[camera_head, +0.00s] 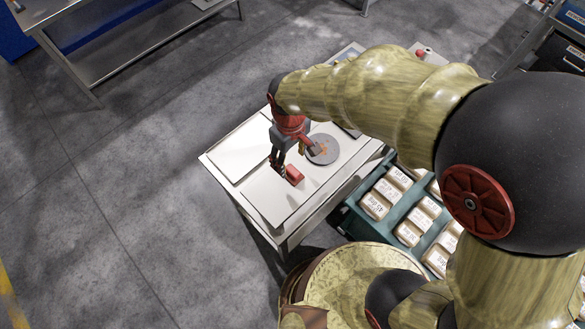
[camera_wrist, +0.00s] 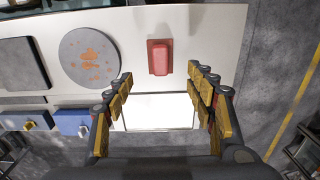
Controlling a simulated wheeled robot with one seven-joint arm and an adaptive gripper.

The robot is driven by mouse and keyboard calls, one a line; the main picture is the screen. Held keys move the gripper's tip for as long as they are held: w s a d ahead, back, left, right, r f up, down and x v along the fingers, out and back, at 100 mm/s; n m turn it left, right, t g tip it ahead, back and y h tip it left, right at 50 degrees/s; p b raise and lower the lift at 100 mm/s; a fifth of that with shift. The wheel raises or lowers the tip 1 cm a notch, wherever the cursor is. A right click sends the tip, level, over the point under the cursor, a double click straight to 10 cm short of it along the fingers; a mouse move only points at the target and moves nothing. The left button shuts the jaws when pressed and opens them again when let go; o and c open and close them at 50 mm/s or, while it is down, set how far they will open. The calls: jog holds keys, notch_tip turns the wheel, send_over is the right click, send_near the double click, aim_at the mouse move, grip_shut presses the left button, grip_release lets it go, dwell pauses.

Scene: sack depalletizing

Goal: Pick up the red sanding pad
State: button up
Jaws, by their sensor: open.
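The red sanding pad (camera_head: 294,174) is a small red block lying on the white table top, near its front right part in the head view. In the wrist view the pad (camera_wrist: 159,58) lies ahead of my fingertips, roughly centred between them. My gripper (camera_head: 278,163) is open and empty, pointing down close beside the pad in the head view. In the wrist view its two yellow-padded fingers (camera_wrist: 160,78) are spread wide, with the pad apart from both. The gap in height between fingertips and pad is hard to tell.
A round grey disc with orange marks (camera_head: 322,149) lies beside the pad on the white table (camera_head: 234,152). A teal crate (camera_head: 365,213) with several labelled sacks stands to the right. A metal bench (camera_head: 130,45) is at the back left. Open floor lies left of the table.

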aim_at(292, 170)
jog(key=f, duration=0.6)
jog(key=shift+s+d+f, duration=0.3)
jog(key=shift+s+f, duration=0.05)
jog(key=shift+f, duration=0.05)
jog(key=shift+c, duration=0.7)
jog(key=c, duration=1.1)
jog(key=shift+c, duration=0.2)
